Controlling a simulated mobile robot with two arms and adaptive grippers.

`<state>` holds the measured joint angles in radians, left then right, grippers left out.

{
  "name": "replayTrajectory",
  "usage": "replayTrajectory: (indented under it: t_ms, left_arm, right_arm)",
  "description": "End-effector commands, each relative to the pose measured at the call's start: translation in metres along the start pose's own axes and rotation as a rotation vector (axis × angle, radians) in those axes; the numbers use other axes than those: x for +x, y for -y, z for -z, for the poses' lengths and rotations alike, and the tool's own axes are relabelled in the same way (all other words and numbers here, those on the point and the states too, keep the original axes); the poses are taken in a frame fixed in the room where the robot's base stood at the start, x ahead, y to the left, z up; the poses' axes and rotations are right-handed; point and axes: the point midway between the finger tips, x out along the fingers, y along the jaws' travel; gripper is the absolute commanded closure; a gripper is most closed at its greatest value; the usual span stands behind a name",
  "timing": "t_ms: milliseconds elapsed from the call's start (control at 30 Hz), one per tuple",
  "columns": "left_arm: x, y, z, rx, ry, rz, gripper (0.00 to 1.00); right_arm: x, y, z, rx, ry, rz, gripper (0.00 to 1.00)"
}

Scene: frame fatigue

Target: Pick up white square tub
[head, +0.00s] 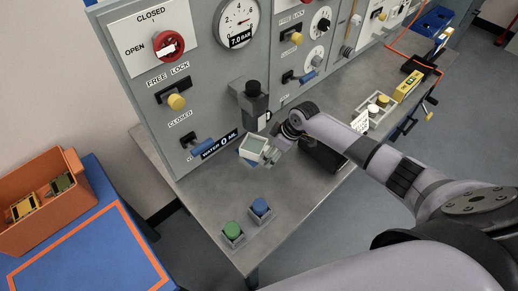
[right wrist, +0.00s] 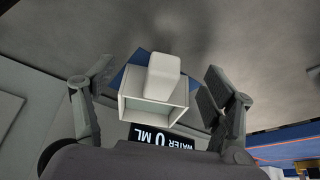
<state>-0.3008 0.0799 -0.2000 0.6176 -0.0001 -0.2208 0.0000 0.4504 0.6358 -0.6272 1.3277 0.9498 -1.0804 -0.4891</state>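The white square tub (head: 253,146) sits at the panel's lower edge in the head view, below a dark dispenser (head: 254,103). In the right wrist view the tub (right wrist: 152,110) lies between the fingers of my right gripper (right wrist: 152,92), with its open side toward the camera. A pale block (right wrist: 164,76) overlaps the tub's far edge. The fingers are open, with a visible gap on each side of the tub. In the head view my right gripper (head: 268,152) is at the tub, its fingers partly hidden. My left gripper is not in view.
A "WATER 0 ML" display (head: 219,145) is close to the tub. Green (head: 232,230) and blue (head: 260,206) buttons stand on the grey bench (head: 240,252). The panel (head: 215,90) with knobs and gauges rises behind. An orange bin (head: 45,235) is at left.

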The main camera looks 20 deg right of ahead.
Motion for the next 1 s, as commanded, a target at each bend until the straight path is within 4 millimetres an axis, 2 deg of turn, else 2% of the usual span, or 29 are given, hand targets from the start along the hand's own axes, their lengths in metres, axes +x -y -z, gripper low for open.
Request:
replayTrajectory:
  t_ms: [167, 867, 1000]
  left_arm:
    - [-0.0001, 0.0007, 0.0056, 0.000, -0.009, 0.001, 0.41]
    - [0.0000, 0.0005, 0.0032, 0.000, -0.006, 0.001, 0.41]
    - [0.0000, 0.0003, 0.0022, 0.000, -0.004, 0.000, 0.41]
  right_arm:
    - [-0.0002, 0.0000, 0.0000, 0.000, 0.000, 0.000, 0.38]
    - [-0.0002, 0.0000, -0.0003, 0.000, 0.001, 0.000, 0.84]
    - [-0.0003, 0.0000, -0.0001, 0.001, 0.000, 0.000, 0.85]
